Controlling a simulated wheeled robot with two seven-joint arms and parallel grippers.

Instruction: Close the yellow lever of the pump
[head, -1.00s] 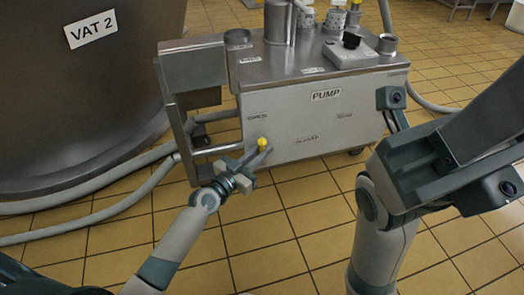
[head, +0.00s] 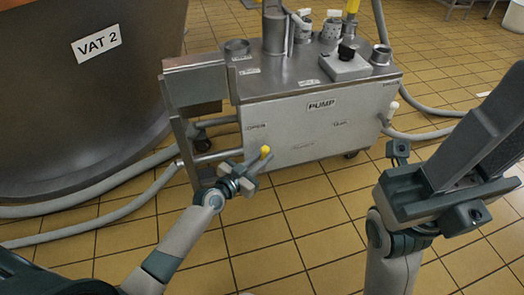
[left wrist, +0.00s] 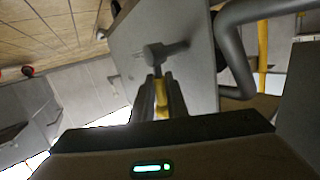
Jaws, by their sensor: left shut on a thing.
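The pump (head: 310,135) is a grey metal box on wheels, labelled PUMP. My left gripper (head: 250,170) is in front of the pump's lower left part. It is shut on the yellow lever (head: 265,152), whose yellow tip stands out above the fingers. In the left wrist view the yellow part of the lever (left wrist: 161,92) lies between my two fingers. A grey round hub with a crossbar (left wrist: 158,52) shows just beyond them, before the pump's pale panel (left wrist: 188,80).
The VAT 2 tank (head: 80,110) stands at the left. Grey hoses (head: 95,203) run along the floor below it, and another (head: 425,132) lies right of the pump. The tiled floor (head: 300,225) in front is clear.

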